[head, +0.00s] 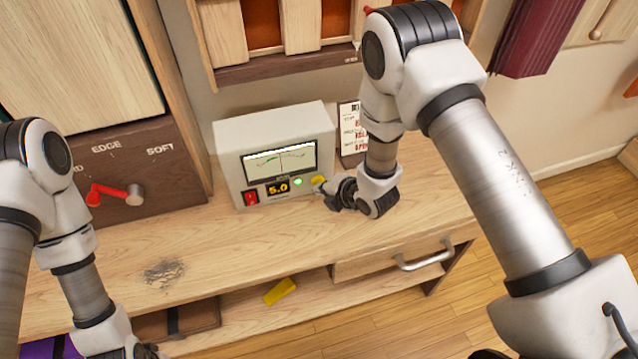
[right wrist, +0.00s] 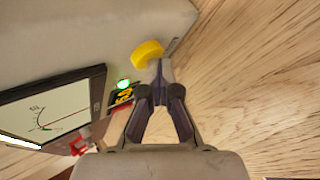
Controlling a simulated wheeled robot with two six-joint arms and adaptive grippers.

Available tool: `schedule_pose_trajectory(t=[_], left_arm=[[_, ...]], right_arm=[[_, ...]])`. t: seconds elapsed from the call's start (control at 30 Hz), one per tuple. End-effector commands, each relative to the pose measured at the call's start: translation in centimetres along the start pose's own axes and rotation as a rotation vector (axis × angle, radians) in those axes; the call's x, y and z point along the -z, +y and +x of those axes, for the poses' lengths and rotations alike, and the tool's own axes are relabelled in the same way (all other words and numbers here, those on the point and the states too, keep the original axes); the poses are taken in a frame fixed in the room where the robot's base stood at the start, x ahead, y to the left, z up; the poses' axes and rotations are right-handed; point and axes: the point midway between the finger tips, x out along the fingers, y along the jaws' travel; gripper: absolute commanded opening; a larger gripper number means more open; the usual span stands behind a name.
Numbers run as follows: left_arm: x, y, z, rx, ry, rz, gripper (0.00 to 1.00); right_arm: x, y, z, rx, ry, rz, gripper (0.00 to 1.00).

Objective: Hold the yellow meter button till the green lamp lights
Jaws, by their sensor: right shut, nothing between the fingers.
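The cream meter box (head: 272,125) stands on the wooden bench against the wall. Its yellow button (head: 318,180) is at the lower right of the front face; the right wrist view shows it as a round yellow cap (right wrist: 147,52). My right gripper (head: 327,187) is shut and empty, its tips at the button's edge; I cannot tell if they press it. The green lamp (head: 298,182) glows bright green, also in the right wrist view (right wrist: 123,84). The display (head: 278,188) reads 5.0. My left gripper (head: 143,352) is cut off at the bottom edge, its fingers unclear.
A red switch (head: 250,197) is left of the display. A tag (head: 351,130) with red print stands behind my right arm. A yellow block (head: 280,291) lies on the lower shelf. A red-handled lever (head: 112,193) is on the left panel. The bench front is mostly clear.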

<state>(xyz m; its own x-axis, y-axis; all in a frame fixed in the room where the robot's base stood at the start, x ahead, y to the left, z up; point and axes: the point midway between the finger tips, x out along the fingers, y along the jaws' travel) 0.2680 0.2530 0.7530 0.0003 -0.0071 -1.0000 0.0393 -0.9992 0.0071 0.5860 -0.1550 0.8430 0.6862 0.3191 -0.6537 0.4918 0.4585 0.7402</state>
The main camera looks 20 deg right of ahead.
Motion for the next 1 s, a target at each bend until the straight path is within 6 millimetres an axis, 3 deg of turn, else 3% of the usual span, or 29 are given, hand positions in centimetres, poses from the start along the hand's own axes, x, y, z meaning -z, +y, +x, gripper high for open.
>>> schedule_pose_trajectory(t=[0.7, 1.0], left_arm=[[0.0, 0.0, 0.0, 0.000, 0.000, 0.000, 0.00], [0.0, 0.0, 0.1, 0.000, 0.000, 0.000, 0.00]], right_arm=[[0.0, 0.0, 0.0, -0.001, -0.001, 0.000, 0.00], [0.8, -0.8, -1.0, 0.000, 0.000, 0.000, 0.00]])
